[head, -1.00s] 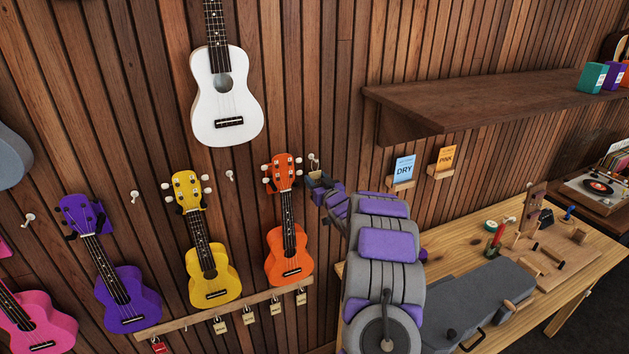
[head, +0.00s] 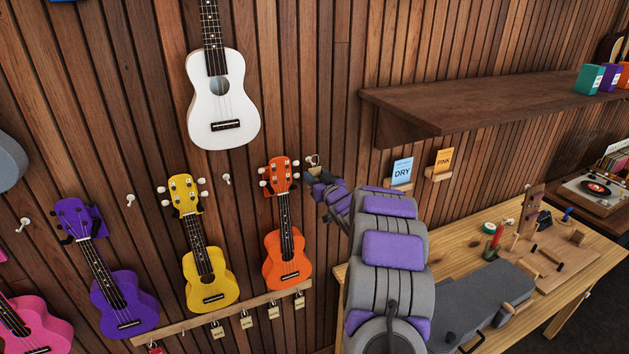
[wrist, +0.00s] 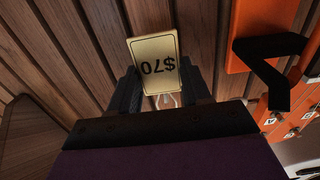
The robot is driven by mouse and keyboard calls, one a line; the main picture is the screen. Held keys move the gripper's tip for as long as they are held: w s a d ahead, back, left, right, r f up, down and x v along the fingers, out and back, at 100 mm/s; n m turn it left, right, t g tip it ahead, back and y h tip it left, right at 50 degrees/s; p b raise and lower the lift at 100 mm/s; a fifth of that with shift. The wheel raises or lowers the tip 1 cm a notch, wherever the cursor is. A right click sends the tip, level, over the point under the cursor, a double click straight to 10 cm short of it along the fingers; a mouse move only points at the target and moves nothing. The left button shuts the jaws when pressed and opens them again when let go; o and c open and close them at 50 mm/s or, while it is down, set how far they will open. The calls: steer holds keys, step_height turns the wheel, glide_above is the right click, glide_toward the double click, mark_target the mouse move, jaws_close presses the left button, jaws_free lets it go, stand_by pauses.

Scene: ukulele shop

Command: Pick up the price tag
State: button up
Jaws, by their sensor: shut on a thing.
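My gripper (head: 312,174) is at the wall, just right of the orange ukulele's headstock. In the wrist view its two dark fingers are on either side of the tag, shut on it. A white wall hook (head: 313,160) shows at my gripper in the head view. The tag itself cannot be made out there, as it is small and my gripper covers that spot.
The orange ukulele (head: 286,255) hangs close by on the left; its black holder (wrist: 270,60) is near my fingers. A wooden shelf (head: 440,100) juts out at upper right. A workbench (head: 470,235) with tools stands below right. Several tags hang from the rail (head: 200,318).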

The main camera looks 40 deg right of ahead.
steer(key=b+v, duration=0.1)
steer(key=v, duration=1.5)
steer(key=shift+s, duration=0.25)
